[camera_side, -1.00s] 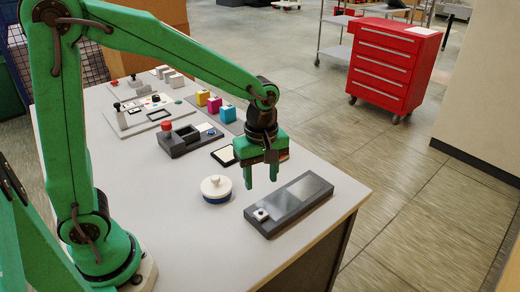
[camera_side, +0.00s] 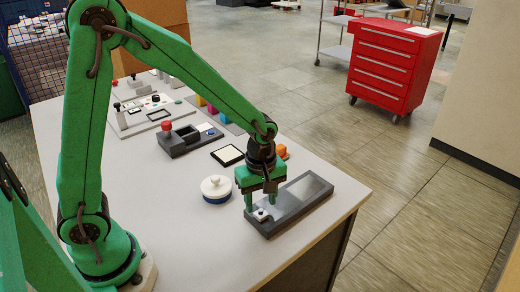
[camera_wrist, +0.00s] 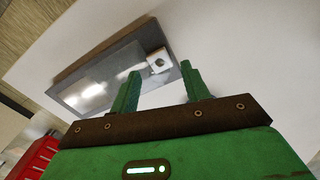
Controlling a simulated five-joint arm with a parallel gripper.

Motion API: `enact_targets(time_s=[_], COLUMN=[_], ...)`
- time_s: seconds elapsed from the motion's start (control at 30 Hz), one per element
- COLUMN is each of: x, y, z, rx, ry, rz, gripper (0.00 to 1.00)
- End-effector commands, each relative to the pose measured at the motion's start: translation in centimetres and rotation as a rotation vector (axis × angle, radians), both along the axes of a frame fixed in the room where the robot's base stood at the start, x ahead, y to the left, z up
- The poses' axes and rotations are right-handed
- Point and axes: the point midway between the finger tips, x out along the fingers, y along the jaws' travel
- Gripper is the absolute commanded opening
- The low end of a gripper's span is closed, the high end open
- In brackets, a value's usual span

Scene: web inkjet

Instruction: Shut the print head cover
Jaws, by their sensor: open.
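A long dark grey unit (camera_side: 322,199) lies near the right edge of the bench. It seems to be the one with the print head cover. A glassy panel (camera_side: 306,187) shows on its top, also in the wrist view (camera_wrist: 88,92). A small pale square piece with a dark round knob (camera_side: 261,214) sits at its near left end; it also shows in the wrist view (camera_wrist: 159,62). My gripper (camera_side: 260,207) is over that end, fingers pointing down, open and empty. In the wrist view the knob appears between the fingertips (camera_wrist: 160,71). Contact cannot be told.
A white-lidded round pot (camera_side: 215,187) stands just left of my gripper. A black-framed pad (camera_side: 227,155) and a dark station with a red knob (camera_side: 183,140) lie farther back. An orange object (camera_side: 281,152) is behind my gripper. The bench front is clear.

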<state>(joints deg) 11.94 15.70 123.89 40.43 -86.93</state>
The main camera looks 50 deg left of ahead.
Motion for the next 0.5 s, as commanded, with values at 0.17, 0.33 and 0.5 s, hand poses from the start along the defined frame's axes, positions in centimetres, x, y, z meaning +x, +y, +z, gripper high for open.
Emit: enact_targets(time_s=[0.17, 0.33, 0.5], x=[0.0, 0.0, 0.01], y=[0.0, 0.0, 0.0], z=[-0.11, -0.09, -0.08], rx=[0.0, 0.0, 0.0], ry=[0.0, 0.0, 0.0], rz=[0.0, 0.0, 0.0], gripper=[0.46, 0.31, 0.0])
